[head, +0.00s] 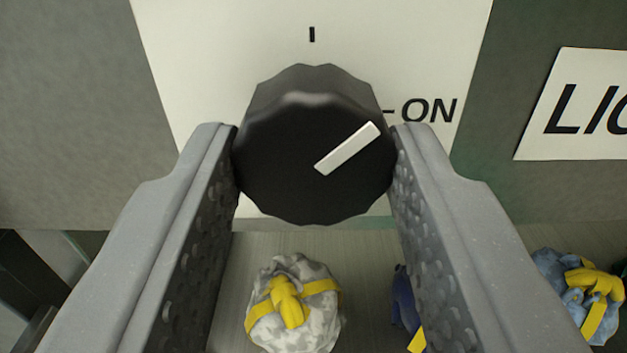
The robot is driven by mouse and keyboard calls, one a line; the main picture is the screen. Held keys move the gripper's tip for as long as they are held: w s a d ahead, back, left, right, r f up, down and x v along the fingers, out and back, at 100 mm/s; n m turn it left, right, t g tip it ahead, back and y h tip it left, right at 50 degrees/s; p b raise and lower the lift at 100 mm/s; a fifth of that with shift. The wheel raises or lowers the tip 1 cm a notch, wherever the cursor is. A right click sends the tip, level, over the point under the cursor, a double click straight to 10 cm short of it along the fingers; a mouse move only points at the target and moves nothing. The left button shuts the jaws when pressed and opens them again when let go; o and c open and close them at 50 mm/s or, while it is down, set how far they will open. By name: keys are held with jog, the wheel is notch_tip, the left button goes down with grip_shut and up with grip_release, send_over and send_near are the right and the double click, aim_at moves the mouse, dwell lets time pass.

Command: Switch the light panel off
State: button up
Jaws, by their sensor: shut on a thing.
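A black rotary knob (290,165) with a fluted edge sits on a white label plate (215,50) on a grey panel. Its white pointer line (347,148) slants up to the right, between the "I" mark (312,34) at the top and the "ON" mark (428,110) at the right, nearer to "ON". My gripper (316,155) is shut on the knob, with one grey finger touching its left side and one its right. The lower part of the plate is mostly hidden by the knob and fingers. No "OFF" mark is in view.
A sign starting with "LI" (590,105) is on the panel at the right, cut off by the frame. Below are a white-grey bag with yellow straps (293,305), a dark blue one (405,300) partly hidden by my right finger, and a light blue one (580,290).

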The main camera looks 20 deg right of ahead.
jog(key=n+p, duration=0.4)
jog(key=n, duration=0.1)
jog(key=shift+s+n, duration=0.1)
jog(key=shift+n, duration=0.2)
jog(key=shift+n+p, duration=1.15)
jog(key=shift+n, duration=0.65)
jog(key=o, duration=1)
jog(key=shift+a+f, duration=0.1)
jog(key=v, duration=1.3)
jog(key=shift+s, duration=0.3)
